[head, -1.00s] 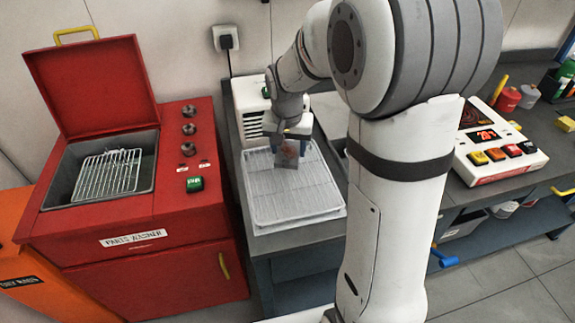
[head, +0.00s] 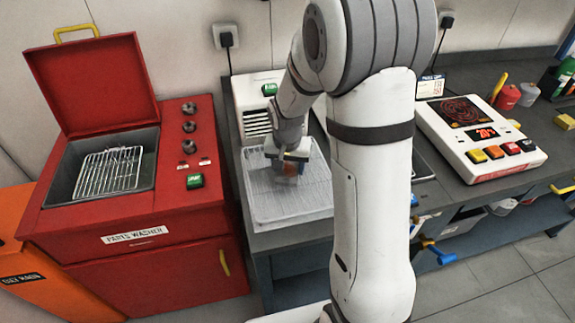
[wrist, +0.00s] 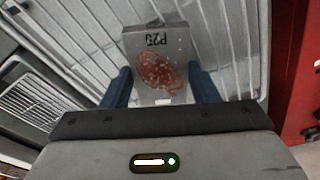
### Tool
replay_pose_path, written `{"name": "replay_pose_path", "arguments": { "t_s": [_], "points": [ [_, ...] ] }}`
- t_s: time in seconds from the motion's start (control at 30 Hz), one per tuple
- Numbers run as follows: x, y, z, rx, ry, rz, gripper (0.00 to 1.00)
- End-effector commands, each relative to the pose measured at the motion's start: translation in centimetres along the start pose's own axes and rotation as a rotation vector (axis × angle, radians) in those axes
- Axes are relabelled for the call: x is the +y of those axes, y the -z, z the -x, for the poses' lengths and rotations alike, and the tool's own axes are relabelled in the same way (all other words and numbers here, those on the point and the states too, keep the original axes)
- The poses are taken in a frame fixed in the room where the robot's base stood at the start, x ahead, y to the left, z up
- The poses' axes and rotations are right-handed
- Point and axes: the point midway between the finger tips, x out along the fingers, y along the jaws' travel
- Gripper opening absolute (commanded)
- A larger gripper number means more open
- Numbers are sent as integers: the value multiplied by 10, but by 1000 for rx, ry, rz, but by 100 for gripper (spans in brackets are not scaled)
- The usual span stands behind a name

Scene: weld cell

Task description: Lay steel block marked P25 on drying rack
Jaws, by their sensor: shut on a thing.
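A grey steel block (wrist: 157,58) marked P25, with a reddish-brown patch on its face, sits between the two blue fingers of my gripper (wrist: 160,88) in the wrist view. My gripper is shut on it. In the head view my gripper (head: 287,168) is over the white wire drying rack (head: 300,205), toward its back half, and the block is small and partly hidden by the fingers. The rack's bars also show behind the block in the wrist view (wrist: 225,45). I cannot tell whether the block touches the bars.
A red parts washer (head: 130,215) with its lid raised and a wire basket (head: 108,170) inside stands left of the rack. A white unit (head: 252,95) stands behind the rack. A white device with a display (head: 480,140) sits on the bench to the right. The rack's front is clear.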

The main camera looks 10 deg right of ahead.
Motion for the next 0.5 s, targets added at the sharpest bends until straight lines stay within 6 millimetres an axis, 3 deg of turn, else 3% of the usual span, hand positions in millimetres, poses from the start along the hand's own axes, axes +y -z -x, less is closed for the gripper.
{"name": "replay_pose_path", "arguments": {
  "t_s": [0.3,0.5],
  "points": [
    [0,0,-1,0,0,-1,76],
    [1,0,-1,0,0,-1,76]
  ]
}}
